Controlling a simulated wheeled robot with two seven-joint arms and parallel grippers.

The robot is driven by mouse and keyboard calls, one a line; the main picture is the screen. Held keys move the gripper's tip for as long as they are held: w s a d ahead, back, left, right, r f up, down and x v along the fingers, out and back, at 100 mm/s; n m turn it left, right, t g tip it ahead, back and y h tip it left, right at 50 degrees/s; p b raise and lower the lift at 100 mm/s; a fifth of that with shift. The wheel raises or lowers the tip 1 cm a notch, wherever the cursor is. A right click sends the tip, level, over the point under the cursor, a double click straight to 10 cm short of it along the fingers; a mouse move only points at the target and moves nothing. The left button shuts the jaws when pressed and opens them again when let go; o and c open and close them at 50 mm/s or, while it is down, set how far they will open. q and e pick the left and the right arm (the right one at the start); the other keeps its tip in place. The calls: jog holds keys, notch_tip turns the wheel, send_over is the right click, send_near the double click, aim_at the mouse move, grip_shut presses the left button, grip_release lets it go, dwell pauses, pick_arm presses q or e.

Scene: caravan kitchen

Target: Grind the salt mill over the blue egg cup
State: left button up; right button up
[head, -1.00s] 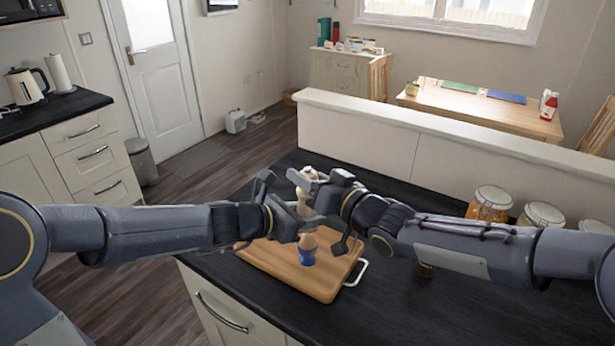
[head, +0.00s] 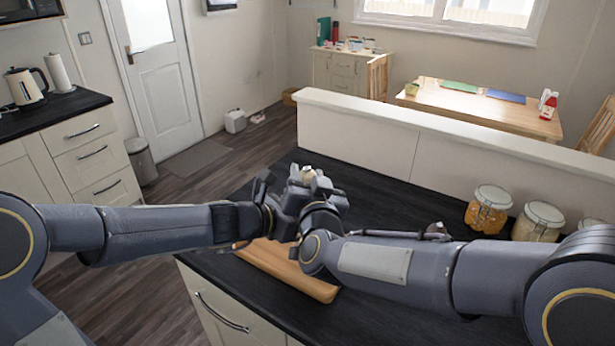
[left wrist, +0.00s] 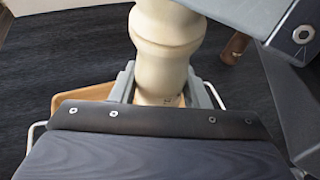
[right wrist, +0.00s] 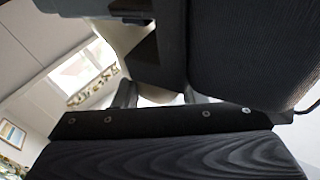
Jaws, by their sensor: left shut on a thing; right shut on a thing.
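The cream salt mill (left wrist: 165,45) stands between my grippers; in the head view only its pale top (head: 307,173) shows. My left gripper (left wrist: 164,92) is shut on the mill's body, with a finger on each side. My right gripper (head: 318,186) is at the mill's top, shut on it. In the right wrist view, a pale bit of the mill (right wrist: 158,100) shows between the right fingers. The blue egg cup is hidden in every current view, with my right wrist and arm covering its place over the wooden board (head: 272,258).
The board lies on the black counter (head: 395,295). Several lidded glass jars (head: 488,210) stand at the right, beyond my right arm. A low white wall (head: 400,140) runs behind the counter. A brown wooden object (left wrist: 235,48) is near the mill in the left wrist view.

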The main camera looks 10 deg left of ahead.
jog(key=shift+r, duration=0.1)
dwell(0.4)
jog(key=o, duration=1)
jog(key=v, duration=1.2)
notch_tip(320, 180, up, 7)
jog(key=shift+a, duration=0.1)
